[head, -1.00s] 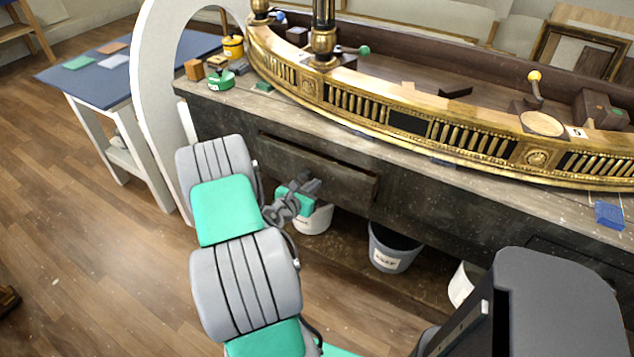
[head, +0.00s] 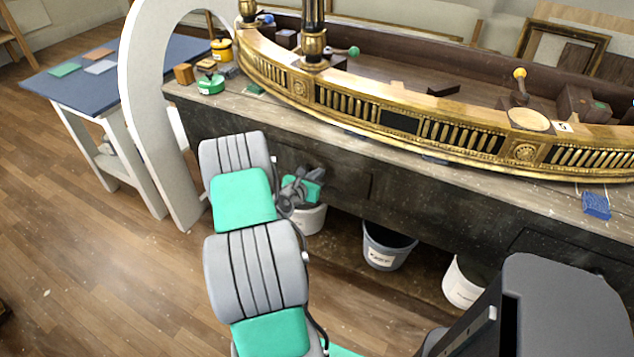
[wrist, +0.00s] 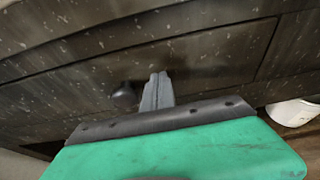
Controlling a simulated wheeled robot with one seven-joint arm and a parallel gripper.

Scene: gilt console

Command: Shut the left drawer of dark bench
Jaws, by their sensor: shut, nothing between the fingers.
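The dark bench (head: 440,205) runs along the right under the gilt console. Its left drawer (head: 347,186) has a dark front that looks flush, or nearly so, with the bench face; my arm hides its left part. In the wrist view the drawer front (wrist: 215,65) fills much of the picture, with a dark round knob (wrist: 124,94) on it. My gripper (head: 313,174) is at the drawer front. In the wrist view its fingers (wrist: 158,82) are together and empty, just right of the knob. I cannot tell whether the tips touch the front.
Under the bench stand white buckets (head: 464,284) and a grey bucket (head: 385,248). A white arch (head: 139,110) and a blue-topped table (head: 100,78) are at the left. Wooden floor is free at the left.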

